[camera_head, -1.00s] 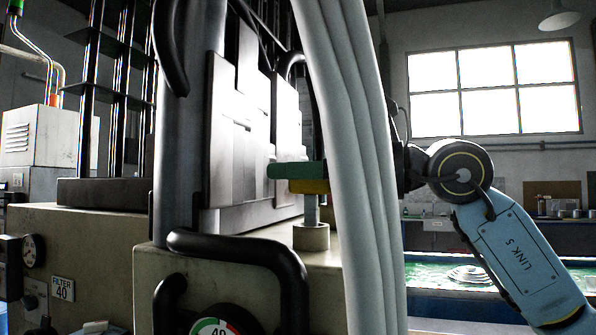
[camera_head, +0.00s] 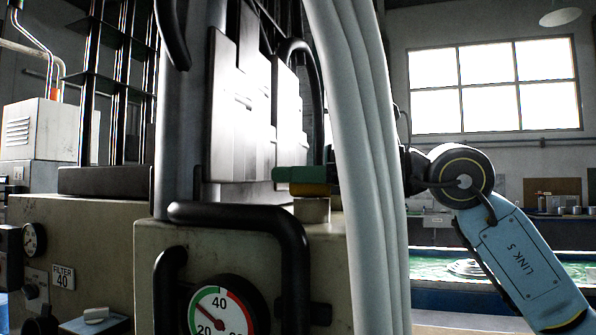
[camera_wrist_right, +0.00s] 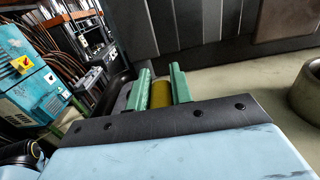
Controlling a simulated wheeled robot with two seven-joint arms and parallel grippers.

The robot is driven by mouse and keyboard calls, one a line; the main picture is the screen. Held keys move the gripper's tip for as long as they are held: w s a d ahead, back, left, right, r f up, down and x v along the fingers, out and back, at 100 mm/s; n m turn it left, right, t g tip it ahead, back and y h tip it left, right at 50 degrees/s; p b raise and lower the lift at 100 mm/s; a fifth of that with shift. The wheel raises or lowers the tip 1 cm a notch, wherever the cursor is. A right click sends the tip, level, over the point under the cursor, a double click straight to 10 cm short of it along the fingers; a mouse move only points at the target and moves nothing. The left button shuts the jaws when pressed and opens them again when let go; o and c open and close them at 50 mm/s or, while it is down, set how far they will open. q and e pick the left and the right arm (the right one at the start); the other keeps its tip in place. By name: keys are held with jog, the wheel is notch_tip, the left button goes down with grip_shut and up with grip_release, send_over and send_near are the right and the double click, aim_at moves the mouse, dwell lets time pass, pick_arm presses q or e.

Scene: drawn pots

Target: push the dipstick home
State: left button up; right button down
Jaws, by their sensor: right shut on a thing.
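The dipstick's yellow handle (camera_head: 309,189) shows just below the green fingers of my right gripper (camera_head: 297,175). In the right wrist view the yellow handle (camera_wrist_right: 161,94) lies between the two green fingers (camera_wrist_right: 162,88), which are shut on it. Directly under the handle is the pale tube collar (camera_head: 311,211) on the machine. No rod shows between handle and collar; I cannot tell if they touch. White hoses hide most of my right wrist in the head view. My left gripper is not in view.
Thick white hoses (camera_head: 362,170) hang in front of my right wrist. A black bent handle (camera_head: 245,216) and a dial gauge (camera_head: 222,312) are on the machine's front. A pale round fitting (camera_wrist_right: 307,90) shows in the right wrist view.

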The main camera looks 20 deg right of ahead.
jog(key=shift+a+f, duration=0.1)
jog(key=shift+f, duration=0.15)
jog(key=c, duration=1.6)
grip_release()
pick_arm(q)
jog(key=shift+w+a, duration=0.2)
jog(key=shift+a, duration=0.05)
pick_arm(e)
jog(key=o, duration=0.4)
jog(key=shift+c, duration=0.2)
jog(key=shift+r, duration=0.1)
pick_arm(q)
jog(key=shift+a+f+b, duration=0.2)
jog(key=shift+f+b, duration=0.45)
jog(key=shift+b, duration=0.1)
pick_arm(e)
jog(key=v, duration=1.4)
jog(key=shift+w, duration=0.1)
